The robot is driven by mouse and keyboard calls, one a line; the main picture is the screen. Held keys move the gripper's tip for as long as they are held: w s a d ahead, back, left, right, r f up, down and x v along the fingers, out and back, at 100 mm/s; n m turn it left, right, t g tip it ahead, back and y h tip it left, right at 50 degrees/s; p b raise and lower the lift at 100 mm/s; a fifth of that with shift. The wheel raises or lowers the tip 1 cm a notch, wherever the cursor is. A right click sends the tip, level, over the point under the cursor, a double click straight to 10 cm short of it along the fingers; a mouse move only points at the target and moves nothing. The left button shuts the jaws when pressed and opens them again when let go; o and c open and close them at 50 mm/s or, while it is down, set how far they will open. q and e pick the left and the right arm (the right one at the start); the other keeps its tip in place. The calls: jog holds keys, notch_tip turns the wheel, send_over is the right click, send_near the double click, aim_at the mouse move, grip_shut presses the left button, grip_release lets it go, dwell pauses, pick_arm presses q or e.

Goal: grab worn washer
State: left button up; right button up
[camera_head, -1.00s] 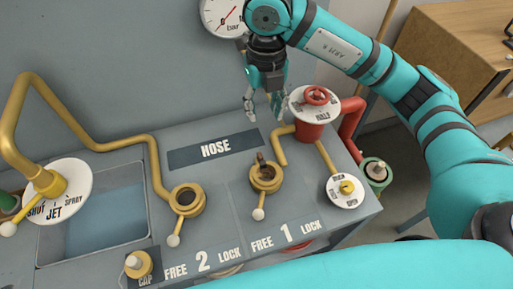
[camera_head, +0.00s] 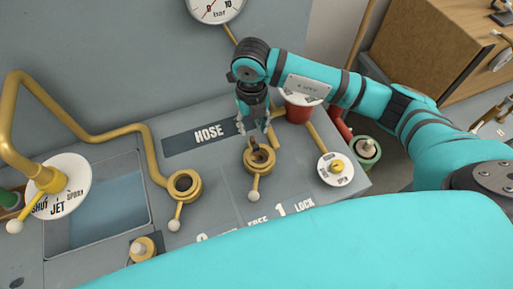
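A small dark brown piece (camera_head: 254,145), which may be the worn washer, stands up out of the brass coupling (camera_head: 248,164) above the number 1. Its lower part is inside the coupling, and its exact shape is too small to tell. My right gripper (camera_head: 257,134) points down just above this coupling. Its two fingers are apart, one on each side of the brown piece's upper end, with nothing seen held. I cannot tell whether a finger touches it. My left gripper is not in view.
A second brass coupling (camera_head: 185,186) stands to the left, beside a sunken basin (camera_head: 95,210). A red valve (camera_head: 298,112) is partly behind my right arm. A white dial (camera_head: 336,169) sits to the right. A brass pipe (camera_head: 90,133) runs along the back.

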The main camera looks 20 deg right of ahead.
aim_at(252, 141)
jog(key=f, duration=0.1)
jog(key=f+p, duration=0.1)
jog(key=f, duration=0.1)
jog(key=shift+a+f, duration=0.25)
jog(key=shift+f, duration=0.45)
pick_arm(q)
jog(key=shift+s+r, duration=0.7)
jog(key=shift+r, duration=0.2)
pick_arm(e)
grip_shut()
